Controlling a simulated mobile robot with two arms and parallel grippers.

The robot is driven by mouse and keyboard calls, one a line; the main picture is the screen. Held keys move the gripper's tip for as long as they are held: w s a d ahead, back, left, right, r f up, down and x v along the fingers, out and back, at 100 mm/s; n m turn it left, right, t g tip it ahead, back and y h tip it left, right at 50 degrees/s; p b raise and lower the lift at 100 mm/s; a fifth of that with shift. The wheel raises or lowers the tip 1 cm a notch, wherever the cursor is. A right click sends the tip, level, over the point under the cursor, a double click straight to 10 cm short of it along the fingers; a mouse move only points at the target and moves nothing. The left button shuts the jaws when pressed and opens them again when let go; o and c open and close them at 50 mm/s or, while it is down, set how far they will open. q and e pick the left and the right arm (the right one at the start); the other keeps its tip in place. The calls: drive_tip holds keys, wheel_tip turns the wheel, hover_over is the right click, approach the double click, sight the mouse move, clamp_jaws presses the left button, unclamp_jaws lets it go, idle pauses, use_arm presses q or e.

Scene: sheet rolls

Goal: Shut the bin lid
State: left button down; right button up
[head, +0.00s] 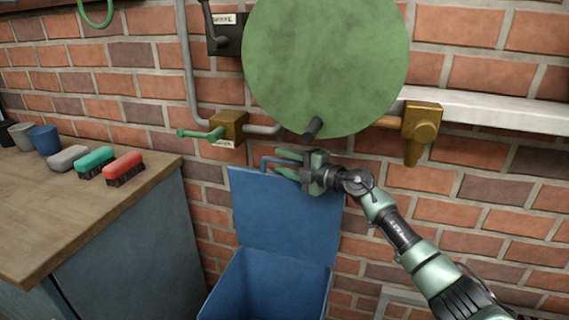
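The blue bin (268,290) stands on the floor against the brick wall, its near part cut off by the bottom edge. Its blue lid (285,215) is up, leaning back near the wall, and the bin's mouth is open. A thin blue handle (265,162) sticks up at the lid's top edge. My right gripper (287,164) is at this top edge, pointing left. Its two green fingers are apart, with the handle's bar seen between them; whether they touch it I cannot tell. My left gripper is out of view.
A workbench (120,205) at the left holds a red brush (123,165), a green brush (94,161), a grey brush (67,157) and cups. A pale ledge (490,110) is at right.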

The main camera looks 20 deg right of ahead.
clamp_jaws()
idle(1.4)
